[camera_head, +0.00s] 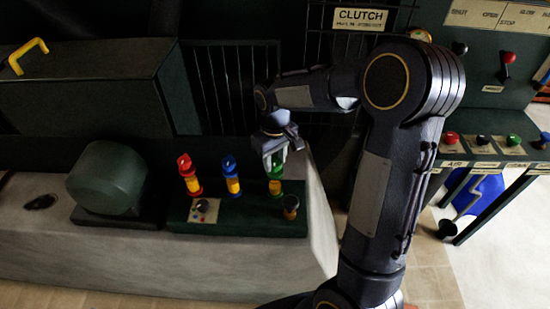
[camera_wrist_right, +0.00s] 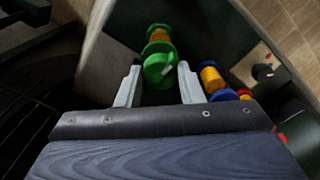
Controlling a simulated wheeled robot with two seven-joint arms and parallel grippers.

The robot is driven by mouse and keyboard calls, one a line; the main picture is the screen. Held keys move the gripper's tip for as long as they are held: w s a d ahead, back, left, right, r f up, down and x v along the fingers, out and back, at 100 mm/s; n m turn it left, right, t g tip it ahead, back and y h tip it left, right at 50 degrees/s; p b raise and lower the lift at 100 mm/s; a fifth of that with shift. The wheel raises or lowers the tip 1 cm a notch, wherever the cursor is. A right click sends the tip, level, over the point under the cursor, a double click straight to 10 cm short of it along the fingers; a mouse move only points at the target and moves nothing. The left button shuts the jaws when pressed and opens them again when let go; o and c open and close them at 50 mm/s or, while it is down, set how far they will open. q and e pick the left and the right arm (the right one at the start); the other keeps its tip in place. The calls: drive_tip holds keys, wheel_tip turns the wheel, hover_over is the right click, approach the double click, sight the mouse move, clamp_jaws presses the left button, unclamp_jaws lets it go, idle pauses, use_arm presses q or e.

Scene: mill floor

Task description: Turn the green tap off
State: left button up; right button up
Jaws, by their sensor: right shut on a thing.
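The green tap (camera_head: 275,187) stands at the right of three coloured taps on a dark green base (camera_head: 240,221). My right gripper (camera_head: 273,158) reaches down onto its top. In the right wrist view, the green tap (camera_wrist_right: 158,64) has a round green handle with a pale mark and lies between the two light grey fingers of my right gripper (camera_wrist_right: 158,72). The gripper is shut on it. The lower part of the tap is partly hidden by the fingers in the head view. My left gripper is not in view.
A blue tap (camera_head: 230,178) and a red tap (camera_head: 188,176) stand to the left on the same base. A small dial (camera_head: 202,205) and a brass-topped knob (camera_head: 290,207) are in front. A rounded dark green housing (camera_head: 107,178) sits further left. A control panel (camera_head: 490,140) is at right.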

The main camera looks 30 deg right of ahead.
drive_tip(key=m, duration=0.8)
drive_tip(key=shift+m, duration=0.3)
drive_tip(key=m, duration=0.4)
drive_tip(key=shift+r+m+p, duration=0.1)
drive_tip(key=shift+m+p, duration=0.2)
drive_tip(key=shift+p, duration=0.1)
drive_tip(key=shift+m+p, duration=0.45)
drive_tip(key=shift+m, duration=1.45)
drive_tip(key=o, duration=1)
